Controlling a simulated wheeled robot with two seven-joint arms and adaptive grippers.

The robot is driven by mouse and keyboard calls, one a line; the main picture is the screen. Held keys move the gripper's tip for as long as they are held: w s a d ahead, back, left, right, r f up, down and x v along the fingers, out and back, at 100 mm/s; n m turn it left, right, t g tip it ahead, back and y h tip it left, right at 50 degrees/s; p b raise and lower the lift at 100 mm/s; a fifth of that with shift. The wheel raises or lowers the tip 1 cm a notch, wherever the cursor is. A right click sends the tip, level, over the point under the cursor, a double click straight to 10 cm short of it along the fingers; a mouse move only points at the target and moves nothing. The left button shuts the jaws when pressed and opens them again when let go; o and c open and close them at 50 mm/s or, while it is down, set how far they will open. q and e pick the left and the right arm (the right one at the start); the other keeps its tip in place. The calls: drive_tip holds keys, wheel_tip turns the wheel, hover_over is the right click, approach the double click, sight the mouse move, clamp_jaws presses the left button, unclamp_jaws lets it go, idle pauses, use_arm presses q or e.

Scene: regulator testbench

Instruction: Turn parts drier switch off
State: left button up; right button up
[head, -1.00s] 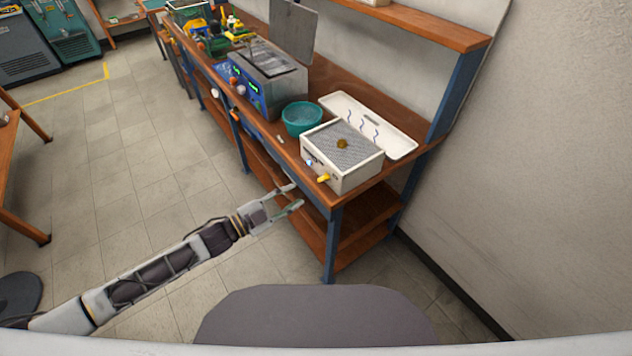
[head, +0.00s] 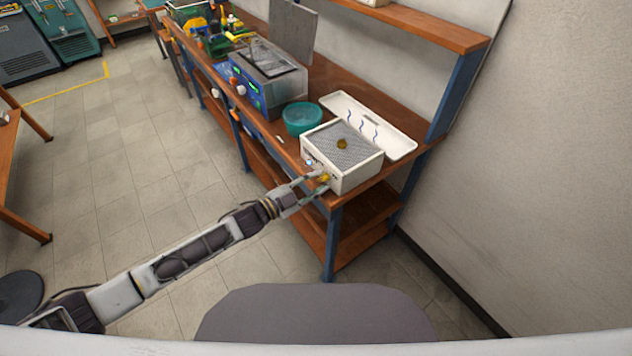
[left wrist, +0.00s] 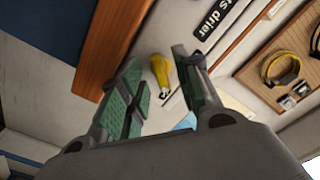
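The parts drier (head: 342,157) is a white box with a grey mesh top, at the near end of the bench. A small brass-coloured part lies on the mesh. Its yellow switch (head: 324,177) sticks out of the front face. In the left wrist view the yellow switch (left wrist: 161,74) lies between and just beyond my fingertips, below a black label ending in "s drier". My left gripper (head: 315,183) is open at the drier's front, with its fingers on either side of the switch. I cannot tell whether they touch it. My right gripper is not in view.
A teal bowl (head: 302,119) and a white tray (head: 374,124) stand beside the drier on the wooden bench (head: 277,137). A blue-fronted machine (head: 262,84) stands farther along. A shelf (head: 420,24) hangs above. The floor in front is clear.

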use_arm(q)
drive_tip(key=shift+w+d, duration=0.15)
drive_tip(key=shift+d, duration=0.05)
drive_tip(key=c, duration=0.7)
clamp_jaws()
